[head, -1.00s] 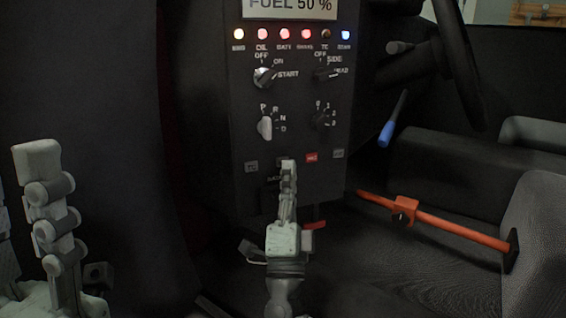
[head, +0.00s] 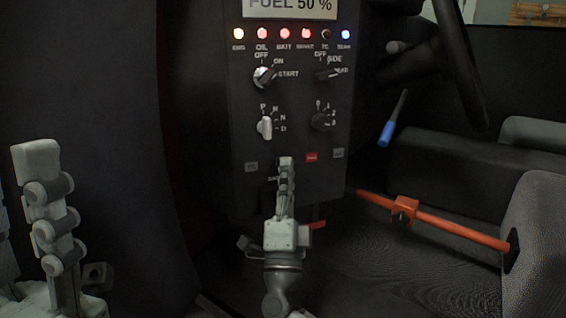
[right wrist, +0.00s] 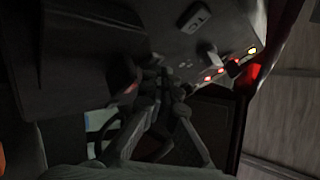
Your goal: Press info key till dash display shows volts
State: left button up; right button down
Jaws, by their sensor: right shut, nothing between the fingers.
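The dash display (head: 289,7) at the top of the black panel (head: 240,110) reads "FUEL 50 %"; its upper part is cut off. My right gripper (head: 286,162) is shut and empty, upright in front of the panel's lower middle. Its fingertips hide part of the panel, and I cannot tell whether they touch it. A dark key-like patch (head: 267,190) shows beside the fingers; its label is unreadable and I cannot confirm it as the info key. My left gripper (head: 45,165) stands at the left, away from the panel; its opening is unclear.
A small key (head: 251,166), a red key (head: 311,157) and a grey key (head: 338,153) line the lower panel. Rotary knobs (head: 264,127) and a row of lamps (head: 262,34) sit above. An orange bar (head: 450,227) crosses at right, below a blue-handled lever (head: 386,133).

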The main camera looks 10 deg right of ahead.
jog(key=shift+w, duration=0.15)
dwell(0.4)
jog(key=shift+s+d+p, duration=0.1)
jog(key=shift+s+p, duration=0.3)
jog(key=shift+s, duration=0.4)
jog(key=shift+s, duration=0.1)
jog(key=s+p, duration=0.1)
jog(key=s, duration=0.1)
jog(key=s+d+p, duration=0.1)
jog(key=s, duration=0.1)
jog(key=shift+s, duration=0.4)
